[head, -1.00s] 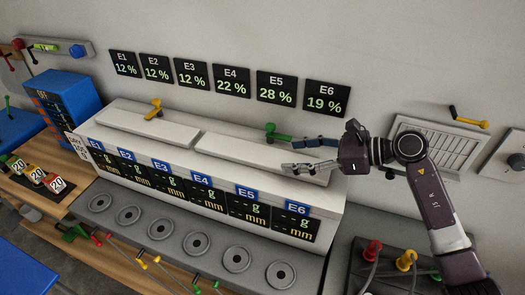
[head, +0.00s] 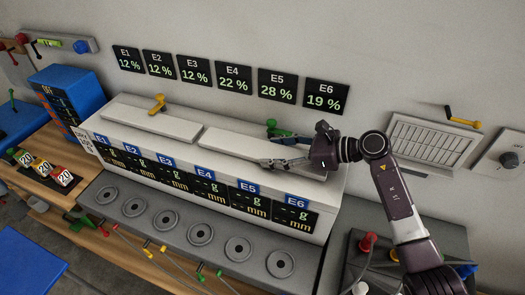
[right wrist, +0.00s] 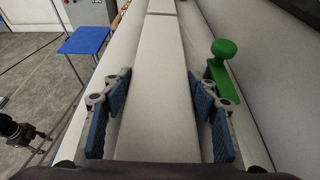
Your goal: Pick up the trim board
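Two long white boards lie end to end on top of the white machine. The right white board (head: 232,148) is under my right gripper (head: 276,152); I cannot tell for sure which board is the trim board. In the right wrist view a long white strip (right wrist: 158,90) runs between the blue-padded fingers of my right gripper (right wrist: 160,78), which are open and apart. Whether the fingertips touch it is unclear. A green handle (right wrist: 219,62) stands just right of the right finger. The left white board (head: 128,119) lies farther left. My left gripper is not seen.
A yellow handle (head: 157,104) stands by the left board. The machine's front has several displays and a grey ledge (head: 165,231) with round pads. A vented panel (head: 432,142) is on the wall at right. Coloured plugs and cables are at lower right.

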